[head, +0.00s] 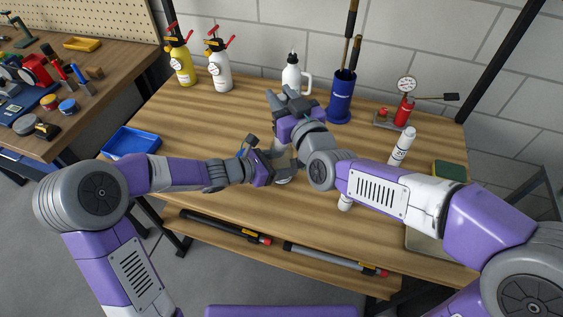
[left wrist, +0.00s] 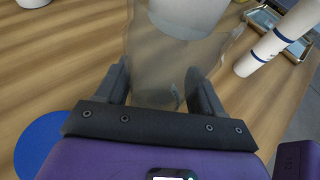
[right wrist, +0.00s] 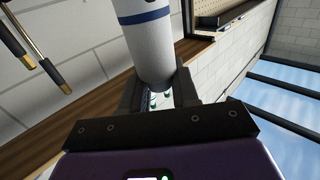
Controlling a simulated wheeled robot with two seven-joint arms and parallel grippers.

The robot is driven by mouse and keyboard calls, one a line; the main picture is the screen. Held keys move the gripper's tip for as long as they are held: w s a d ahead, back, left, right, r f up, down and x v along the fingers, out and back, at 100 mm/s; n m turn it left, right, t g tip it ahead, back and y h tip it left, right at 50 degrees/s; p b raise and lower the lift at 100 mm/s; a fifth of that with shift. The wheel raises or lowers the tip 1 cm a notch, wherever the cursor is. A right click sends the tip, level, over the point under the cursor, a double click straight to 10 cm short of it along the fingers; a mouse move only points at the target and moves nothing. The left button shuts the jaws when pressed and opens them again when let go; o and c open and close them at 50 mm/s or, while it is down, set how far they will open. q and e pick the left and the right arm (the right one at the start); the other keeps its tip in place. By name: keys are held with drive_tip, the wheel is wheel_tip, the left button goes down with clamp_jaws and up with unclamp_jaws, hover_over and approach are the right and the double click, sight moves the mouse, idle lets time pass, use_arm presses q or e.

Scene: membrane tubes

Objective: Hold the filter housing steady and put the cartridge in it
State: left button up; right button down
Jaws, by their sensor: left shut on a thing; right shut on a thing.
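My left gripper (head: 278,152) is shut on the clear, frosted filter housing (left wrist: 158,62), which stands between its fingers in the left wrist view. A pale, rounded piece (left wrist: 190,14) shows at the housing's top; I cannot tell whether it is inside the housing or behind it. My right gripper (head: 280,98) is shut on the white cartridge with a blue band (right wrist: 150,45), whose rounded end shows close up in the right wrist view. In the head view the right arm and gripper hide the cartridge and most of the housing.
Behind are a white jug (head: 291,75), a blue holder (head: 341,98) and two spray bottles, one yellow (head: 180,62), one white (head: 218,66). A blue tray (head: 132,142) lies at left. The table's left middle is clear.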

drive_tip(key=shift+f, duration=0.95)
drive_tip(key=c, duration=0.8)
unclamp_jaws()
drive_tip(key=shift+s, duration=0.1)
drive_tip(key=v, duration=0.7)
drive_tip(key=shift+s+d, duration=0.15)
